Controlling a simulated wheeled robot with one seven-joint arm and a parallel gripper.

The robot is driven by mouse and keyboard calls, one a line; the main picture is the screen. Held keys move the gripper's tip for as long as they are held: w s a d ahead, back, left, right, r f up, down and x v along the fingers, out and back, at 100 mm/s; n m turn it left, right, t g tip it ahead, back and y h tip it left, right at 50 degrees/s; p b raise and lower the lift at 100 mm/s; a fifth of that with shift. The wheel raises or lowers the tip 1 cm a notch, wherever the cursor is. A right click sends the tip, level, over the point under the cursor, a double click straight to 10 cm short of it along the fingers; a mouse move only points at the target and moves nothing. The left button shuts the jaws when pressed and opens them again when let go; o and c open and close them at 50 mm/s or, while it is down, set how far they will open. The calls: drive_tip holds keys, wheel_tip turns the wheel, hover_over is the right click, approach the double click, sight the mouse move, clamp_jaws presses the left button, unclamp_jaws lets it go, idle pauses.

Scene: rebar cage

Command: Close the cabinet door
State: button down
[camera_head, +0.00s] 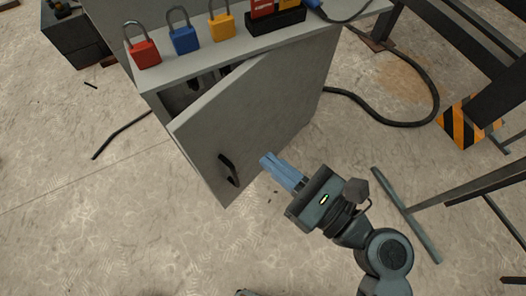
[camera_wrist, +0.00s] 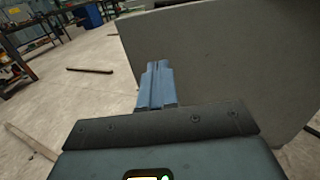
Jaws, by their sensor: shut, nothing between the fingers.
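The grey cabinet (camera_head: 153,83) stands at the top middle of the head view. Its door (camera_head: 255,115) is partly open, swung out toward me, with a dark gap showing the inside at its upper left. A dark curved handle (camera_head: 229,170) sits near the door's lower free edge. My gripper (camera_head: 267,159) is shut and empty, with its blue fingers pointing at the door's outer face, right of the handle. In the wrist view the fingers (camera_wrist: 157,68) show in front of the grey door panel (camera_wrist: 225,60). I cannot tell whether they touch it.
Red (camera_head: 145,53), blue (camera_head: 185,39) and yellow (camera_head: 222,26) padlocks stand on the cabinet top. A black cable (camera_head: 400,123) loops on the floor at right. Dark metal frames and a striped block (camera_head: 462,126) stand at far right. Floor left of the door is mostly clear.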

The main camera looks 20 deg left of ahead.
drive_tip(key=b, duration=0.2)
approach(197, 132)
drive_tip(key=w+a, duration=0.2)
drive_tip(key=w, duration=0.1)
drive_tip(key=w+a, duration=0.3)
drive_tip(key=shift+a+r, duration=0.1)
drive_tip(key=x, duration=1.3)
drive_tip(key=shift+w+p, duration=0.3)
drive_tip(key=shift+w, duration=0.2)
drive_tip(key=s+d+p, duration=0.1)
drive_tip(key=s+d, duration=0.2)
drive_tip(key=s+d+p, duration=0.1)
drive_tip(key=s+d, duration=0.2)
drive_tip(key=d, duration=0.1)
drive_tip(key=s+d+p, duration=0.1)
drive_tip(key=s+d, duration=0.2)
drive_tip(key=shift+d, duration=0.3)
